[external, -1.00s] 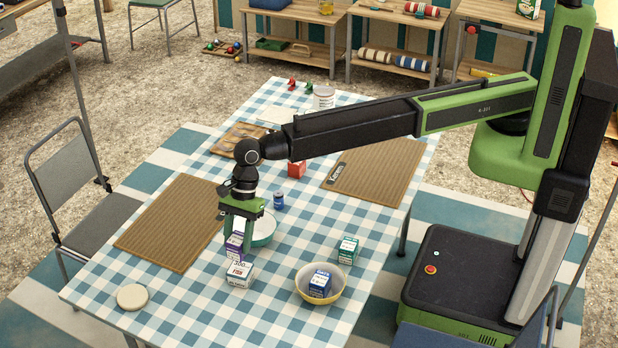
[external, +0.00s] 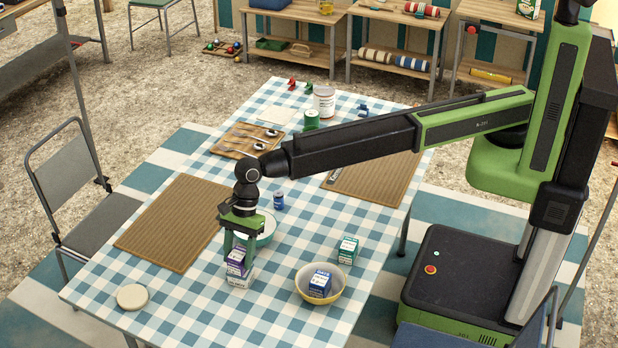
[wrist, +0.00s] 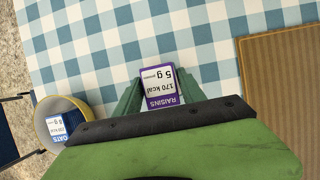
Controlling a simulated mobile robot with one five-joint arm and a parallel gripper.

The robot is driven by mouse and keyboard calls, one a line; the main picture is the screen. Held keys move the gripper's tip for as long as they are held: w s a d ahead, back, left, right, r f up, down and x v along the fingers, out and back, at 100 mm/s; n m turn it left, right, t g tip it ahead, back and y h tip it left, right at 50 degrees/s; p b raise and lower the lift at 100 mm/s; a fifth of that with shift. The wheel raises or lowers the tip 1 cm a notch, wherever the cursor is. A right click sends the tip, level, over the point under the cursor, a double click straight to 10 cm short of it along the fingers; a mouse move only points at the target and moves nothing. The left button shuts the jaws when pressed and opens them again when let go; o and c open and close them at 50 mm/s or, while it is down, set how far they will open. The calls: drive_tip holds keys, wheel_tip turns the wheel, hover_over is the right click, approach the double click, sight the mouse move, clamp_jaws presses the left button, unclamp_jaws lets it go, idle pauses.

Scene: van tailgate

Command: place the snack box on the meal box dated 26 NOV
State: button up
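The snack box is a purple and white box marked RAISINS (external: 236,262); its printed face also shows in the wrist view (wrist: 161,86). My gripper (external: 237,259) is shut on it, one finger on each side. It is directly above a white box (external: 239,279) and looks to be touching its top, though a small gap cannot be ruled out. The white box's date is not readable here, and it is hidden in the wrist view. A green and white box (external: 347,250) stands to the right. A blue OATS box (external: 320,284) sits in a yellow bowl (external: 337,294).
A teal-rimmed bowl (external: 266,226) stands close behind my gripper. A small blue jar (external: 279,200) is beyond it. A brown ribbed mat (external: 170,225) lies to the left and a pale round disc (external: 132,297) at the front left. The checked cloth in front is clear.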

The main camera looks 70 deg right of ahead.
drive_tip(key=shift+o, duration=1.1)
drive_tip(key=shift+r+p, duration=0.35)
drive_tip(key=p+v, duration=1)
drive_tip(key=v, duration=0.1)
drive_tip(key=shift+d+r+p, duration=0.25)
drive_tip(key=shift+p, duration=0.1)
drive_tip(key=shift+d, duration=0.1)
